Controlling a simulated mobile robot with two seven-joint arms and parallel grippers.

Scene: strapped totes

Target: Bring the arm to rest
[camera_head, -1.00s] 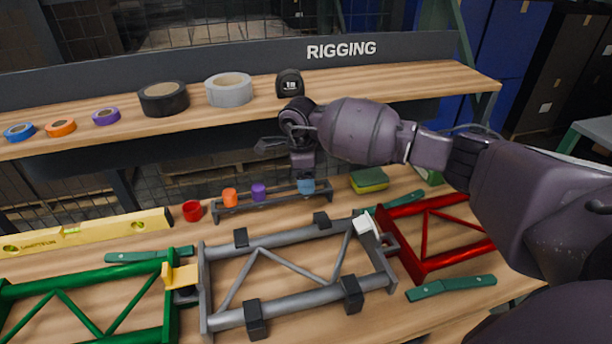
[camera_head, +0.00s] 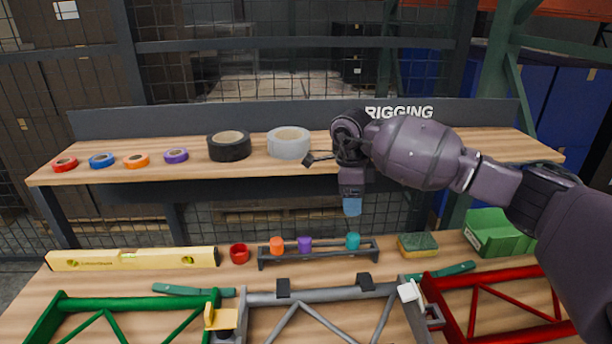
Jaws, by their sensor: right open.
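My right arm comes in from the right, and its gripper (camera_head: 352,205) points down with a blue tip low on it. I see a gap between the blue tip and the cup in the picture. The gripper is open. The finger opening is hard to make out from this angle. My left gripper is not in view.
Tape rolls sit on the shelf (camera_head: 330,163). Green, grey and red frames fill the front.

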